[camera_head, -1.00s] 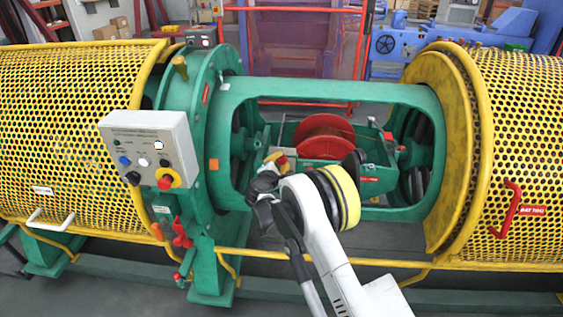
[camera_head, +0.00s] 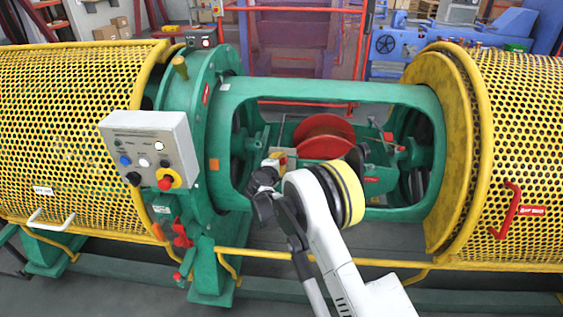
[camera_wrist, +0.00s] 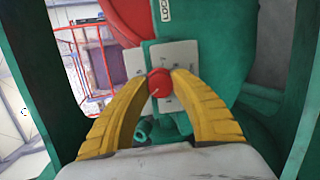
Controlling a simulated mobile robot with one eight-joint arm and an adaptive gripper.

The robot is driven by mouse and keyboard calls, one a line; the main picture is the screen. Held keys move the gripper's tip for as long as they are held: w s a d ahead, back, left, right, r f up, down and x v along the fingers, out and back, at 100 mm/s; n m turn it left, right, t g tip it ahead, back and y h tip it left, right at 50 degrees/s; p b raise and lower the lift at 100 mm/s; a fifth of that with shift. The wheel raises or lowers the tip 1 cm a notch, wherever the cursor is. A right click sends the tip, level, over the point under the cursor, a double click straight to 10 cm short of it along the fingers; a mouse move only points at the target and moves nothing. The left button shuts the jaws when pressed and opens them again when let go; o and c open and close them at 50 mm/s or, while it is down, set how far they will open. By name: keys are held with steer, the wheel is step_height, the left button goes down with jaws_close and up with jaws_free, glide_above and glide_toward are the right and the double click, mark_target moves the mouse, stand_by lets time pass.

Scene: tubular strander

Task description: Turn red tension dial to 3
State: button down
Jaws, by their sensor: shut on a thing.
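The red tension dial (camera_wrist: 160,82) sits on a light scale plate (camera_wrist: 181,58) in the wrist view. A pale pointer line shows on its face, toward the lower left. The scale marks are too small to read. My gripper (camera_wrist: 159,86) has yellow fingers shut on the dial from both sides. In the head view my gripper (camera_head: 277,160) reaches into the opening of the green cradle frame (camera_head: 235,97), left of the red reel (camera_head: 325,135). The dial is hidden there.
Green frame walls stand close on both sides of the gripper in the wrist view. A grey control box (camera_head: 150,150) is at the left. Yellow perforated guards (camera_head: 70,130) flank the opening, and a yellow rail (camera_head: 390,263) runs along the front.

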stand_by(0.3)
steer(key=c, duration=1)
jaws_free()
steer(key=shift+c, duration=0.2)
steer(key=v, duration=1.2)
steer(key=shift+d+r, duration=0.1)
